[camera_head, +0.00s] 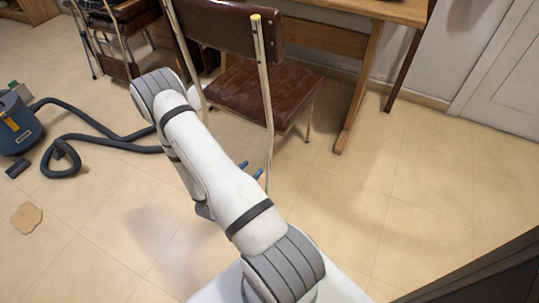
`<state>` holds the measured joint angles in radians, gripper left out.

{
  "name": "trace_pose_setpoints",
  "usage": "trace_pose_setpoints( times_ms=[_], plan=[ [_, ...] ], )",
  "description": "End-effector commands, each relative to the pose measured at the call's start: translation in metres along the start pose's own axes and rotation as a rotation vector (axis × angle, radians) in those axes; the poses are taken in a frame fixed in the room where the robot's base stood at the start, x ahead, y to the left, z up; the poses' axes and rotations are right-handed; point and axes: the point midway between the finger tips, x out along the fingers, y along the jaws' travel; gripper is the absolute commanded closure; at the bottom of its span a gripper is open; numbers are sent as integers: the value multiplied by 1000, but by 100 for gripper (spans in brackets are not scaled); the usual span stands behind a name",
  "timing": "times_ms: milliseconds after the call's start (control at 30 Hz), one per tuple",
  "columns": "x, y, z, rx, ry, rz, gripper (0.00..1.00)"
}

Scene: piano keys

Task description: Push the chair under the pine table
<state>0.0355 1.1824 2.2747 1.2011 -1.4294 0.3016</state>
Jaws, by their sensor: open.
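The chair (280,88) has a brown padded seat, a brown backrest and a pale metal frame. It stands on the tiled floor with its backrest toward me, partly hidden behind my arm. The pine table (359,85) is behind it at the top, with a light wooden top and slanted legs; the picture's upper edge cuts it off. The far part of the seat is close to the table's front side. My gripper (251,169) shows only as two blue fingertips, apart and mostly hidden behind my arm, near the chair's nearer leg. I cannot tell whether it touches the chair.
A blue vacuum cleaner (17,127) with a dark hose (108,140) lies at the left. A tan patch (26,217) is on the floor below it. Another dark chair (118,28) stands upper left. A white door (510,75) is at right. The floor right of my arm is clear.

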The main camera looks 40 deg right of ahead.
Motion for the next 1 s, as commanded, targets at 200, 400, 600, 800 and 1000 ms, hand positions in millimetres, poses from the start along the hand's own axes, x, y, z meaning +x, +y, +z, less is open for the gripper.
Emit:
trace_pose_setpoints(
  times_ms=[200, 400, 600, 800, 1000],
  plan=[
    [47, 2, 1, 6, 0, 5, 53],
    [91, 1, 2, 5, -1, 3, 53],
    [117, 0, 1, 2, -1, 0, 53],
    [124, -1, 0, 1, -2, -3, 53],
    [124, -1, 0, 1, -2, -3, 54]
  ],
)
